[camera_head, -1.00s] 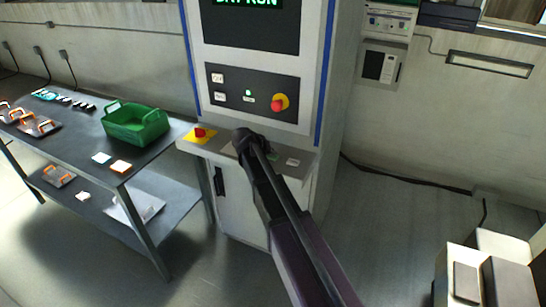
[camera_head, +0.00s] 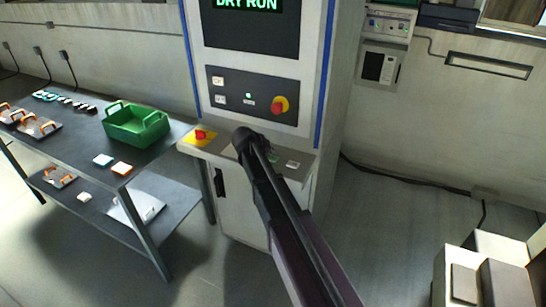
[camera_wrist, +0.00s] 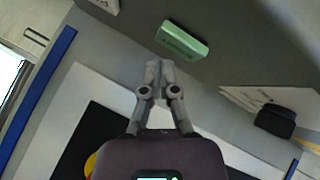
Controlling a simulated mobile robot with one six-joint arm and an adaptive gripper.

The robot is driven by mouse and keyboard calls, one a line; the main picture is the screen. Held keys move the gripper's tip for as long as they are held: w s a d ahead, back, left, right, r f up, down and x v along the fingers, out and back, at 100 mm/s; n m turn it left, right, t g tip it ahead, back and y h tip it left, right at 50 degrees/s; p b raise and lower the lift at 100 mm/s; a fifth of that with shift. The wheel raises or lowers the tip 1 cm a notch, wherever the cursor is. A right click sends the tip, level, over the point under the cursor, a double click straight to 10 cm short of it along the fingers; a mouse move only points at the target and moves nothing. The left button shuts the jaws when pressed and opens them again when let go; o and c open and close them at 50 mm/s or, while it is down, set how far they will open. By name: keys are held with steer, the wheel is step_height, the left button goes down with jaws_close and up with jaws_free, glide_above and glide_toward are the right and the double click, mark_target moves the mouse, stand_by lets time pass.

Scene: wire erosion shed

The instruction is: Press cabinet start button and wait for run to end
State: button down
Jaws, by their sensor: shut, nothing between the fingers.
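The cabinet (camera_head: 345,90) stands in the middle of the head view, with a screen (camera_head: 250,28) reading DRY RUN in green. Its front ledge (camera_head: 222,152) carries a green button (camera_head: 272,157), partly behind my arm. In the wrist view the green button (camera_wrist: 182,40) is a raised block with lettering too blurred to read. My gripper (camera_wrist: 160,66) is shut and empty, its tips just below and left of the green button in that picture. A gap shows between them in the picture; depth is hard to judge. In the head view my arm hides the fingers.
A black panel (camera_head: 234,110) above the ledge has a red knob on yellow (camera_head: 279,105) and a small lit green lamp (camera_head: 249,96). A red button on yellow (camera_head: 200,134) sits at the ledge's left. A table (camera_head: 75,145) with a green crate (camera_head: 136,127) stands left.

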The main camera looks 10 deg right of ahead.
mark_target(272, 159)
steer(key=shift+r, duration=0.1)
stand_by(0.3)
steer(key=shift+r+p, duration=2.45)
steer(key=shift+p, duration=0.05)
steer(key=shift+s+f, duration=0.1)
steer(key=s+f+n+g+y, duration=0.1)
steer(key=s+f+g+y, duration=0.1)
steer(key=s, duration=1.2)
steer(key=s+f+g+y, duration=0.3)
steer(key=s+y, duration=0.2)
steer(key=s, duration=0.9)
steer(key=shift+s+d+f+n, duration=0.25)
steer(key=shift+s+f+n, duration=0.05)
steer(key=shift+n, duration=0.1)
stand_by(1.8)
